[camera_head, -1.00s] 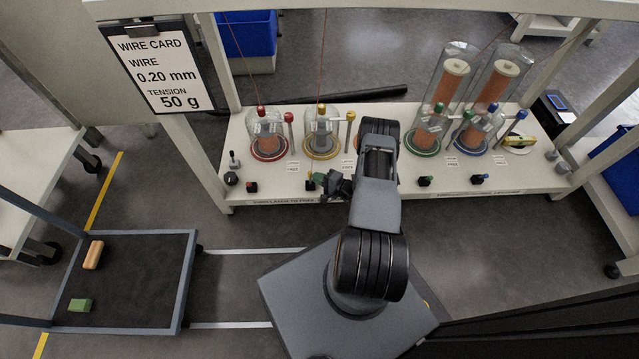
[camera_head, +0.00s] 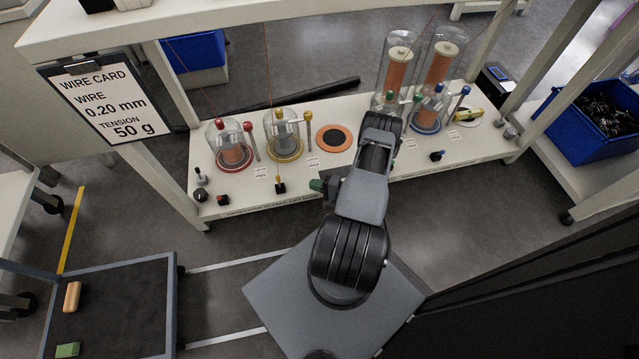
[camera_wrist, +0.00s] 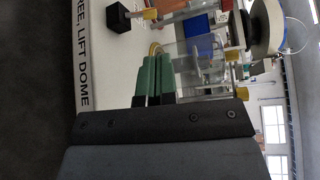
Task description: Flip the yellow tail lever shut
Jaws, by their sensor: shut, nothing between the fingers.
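The yellow tail lever (camera_head: 280,181) stands up from a small black block (camera_head: 280,189) at the bench's front edge, below the yellow-ringed dome (camera_head: 284,136). In the wrist view, turned sideways, the yellow knob (camera_wrist: 150,14) and black block (camera_wrist: 118,18) show near the top. My gripper (camera_head: 319,186) has green fingers and is to the right of the lever, apart from it. In the wrist view the fingers of my gripper (camera_wrist: 153,78) are together with nothing between them, and the lever is clear of them. The dome behind is partly covered by the fingers.
A red-ringed dome (camera_head: 231,143) stands to the left and an orange disc (camera_head: 334,138) to the right on the bench. Tall clear cylinders with copper spools (camera_head: 438,62) stand farther right. A dark tray (camera_head: 112,310) is at lower left.

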